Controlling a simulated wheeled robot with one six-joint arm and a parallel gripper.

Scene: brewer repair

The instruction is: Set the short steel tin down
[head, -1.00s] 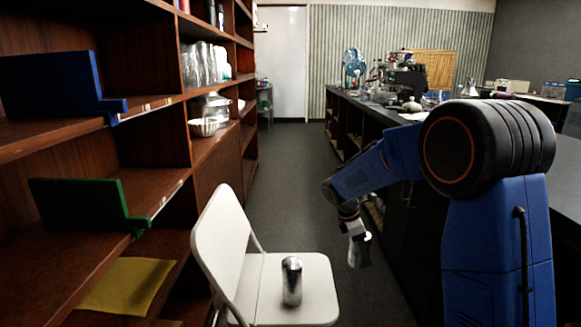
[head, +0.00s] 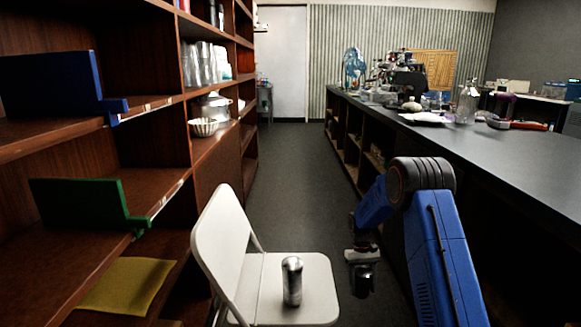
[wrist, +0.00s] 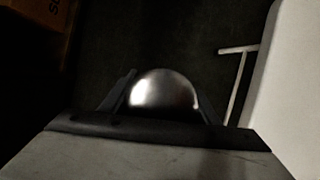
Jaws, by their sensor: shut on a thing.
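My gripper (head: 362,262) hangs low in the aisle, just right of the folding chair, in the head view. It is shut on a steel tin, whose shiny rounded end (wrist: 164,90) shows between the dark fingers in the wrist view. In the head view the held tin (head: 364,283) is small and dim below the fingers, clear of the chair seat. Another steel tin (head: 292,281), taller looking, stands upright on the white folding chair (head: 318,277). The chair's pale edge (wrist: 294,75) also shows at the right of the wrist view.
Wooden shelves (head: 150,190) line the left, with a blue bracket (head: 55,85), a green bracket (head: 80,203) and a yellow mat (head: 128,284) on the lower shelf. A dark counter (head: 480,150) runs along the right. The aisle floor (head: 275,165) beyond the chair is clear.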

